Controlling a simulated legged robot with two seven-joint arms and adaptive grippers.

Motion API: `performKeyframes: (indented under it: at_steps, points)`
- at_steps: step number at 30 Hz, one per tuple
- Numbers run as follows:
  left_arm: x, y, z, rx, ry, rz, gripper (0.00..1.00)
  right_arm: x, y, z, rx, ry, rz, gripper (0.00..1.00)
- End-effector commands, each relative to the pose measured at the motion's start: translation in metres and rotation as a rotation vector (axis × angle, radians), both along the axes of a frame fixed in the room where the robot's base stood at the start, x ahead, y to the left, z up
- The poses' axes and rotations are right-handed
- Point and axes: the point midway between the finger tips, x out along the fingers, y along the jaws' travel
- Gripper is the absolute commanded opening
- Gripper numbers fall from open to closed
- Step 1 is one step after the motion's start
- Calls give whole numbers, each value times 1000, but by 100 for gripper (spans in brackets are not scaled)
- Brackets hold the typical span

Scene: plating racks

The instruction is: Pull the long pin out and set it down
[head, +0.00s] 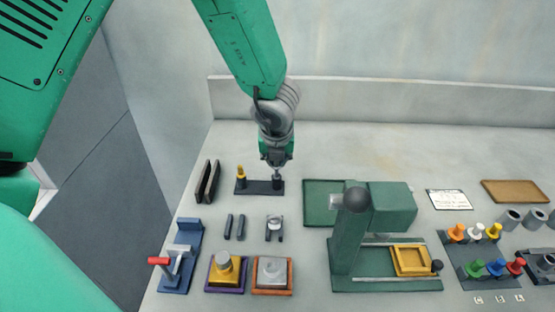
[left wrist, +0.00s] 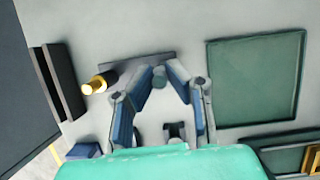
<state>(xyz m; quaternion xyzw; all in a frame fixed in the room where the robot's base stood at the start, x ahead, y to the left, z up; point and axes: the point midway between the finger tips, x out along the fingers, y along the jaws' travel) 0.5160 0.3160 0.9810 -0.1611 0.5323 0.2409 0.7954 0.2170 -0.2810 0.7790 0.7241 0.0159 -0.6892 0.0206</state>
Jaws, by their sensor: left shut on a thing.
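A dark base plate (head: 262,188) lies on the table near the middle left. A yellow-topped pin (head: 241,174) stands at its left end; its brass top and dark body also show in the left wrist view (left wrist: 97,87). My left gripper (head: 276,168) points down over the plate's right end. It is shut on a slim grey pin (head: 277,177), likely the long pin, whose round end shows between the fingertips in the left wrist view (left wrist: 159,76). The pin's lower end meets the plate in the head view; I cannot tell whether it is still seated. My right gripper is not in view.
Two dark upright plates (head: 207,181) stand left of the base plate. A green tray (head: 322,203) and a green press (head: 380,215) stand to the right. Small dark bars (head: 235,227), a grey clip (head: 274,228) and two blocks lie in front. Bare table shows behind the base plate.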

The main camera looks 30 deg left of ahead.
Motion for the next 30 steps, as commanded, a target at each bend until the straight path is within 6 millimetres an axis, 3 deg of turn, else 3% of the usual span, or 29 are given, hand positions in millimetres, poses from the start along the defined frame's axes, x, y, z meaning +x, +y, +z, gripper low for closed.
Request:
performKeyframes:
  at_steps: [18,30]
  points:
    - [0,0,26,0,0,0,0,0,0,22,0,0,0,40]
    - [0,0,26,0,0,0,0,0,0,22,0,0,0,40]
